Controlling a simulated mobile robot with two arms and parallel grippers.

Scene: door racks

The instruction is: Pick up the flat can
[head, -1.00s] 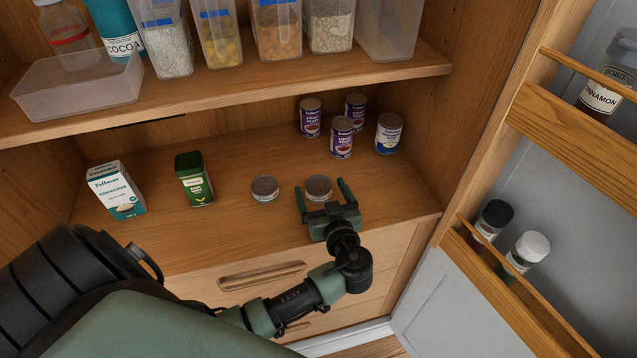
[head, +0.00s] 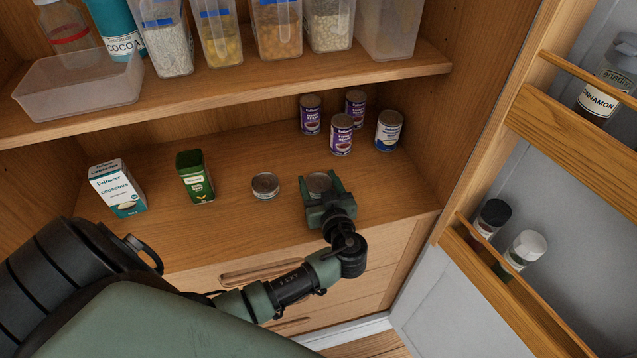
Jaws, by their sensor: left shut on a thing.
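A flat can (head: 319,183) with a grey metal lid sits on the lower shelf near its front edge. My left gripper (head: 319,184) is shut on it, with one finger on each side; the gripper's body hides the can's near side. A second flat can (head: 265,186) stands on the same shelf just to the left, apart from the gripper. My right gripper is not in view.
Purple-labelled cans (head: 342,135) and a blue-and-white can (head: 389,131) stand behind to the right. The upper shelf (head: 230,88) overhangs. An open door with racks (head: 570,150) is at right.

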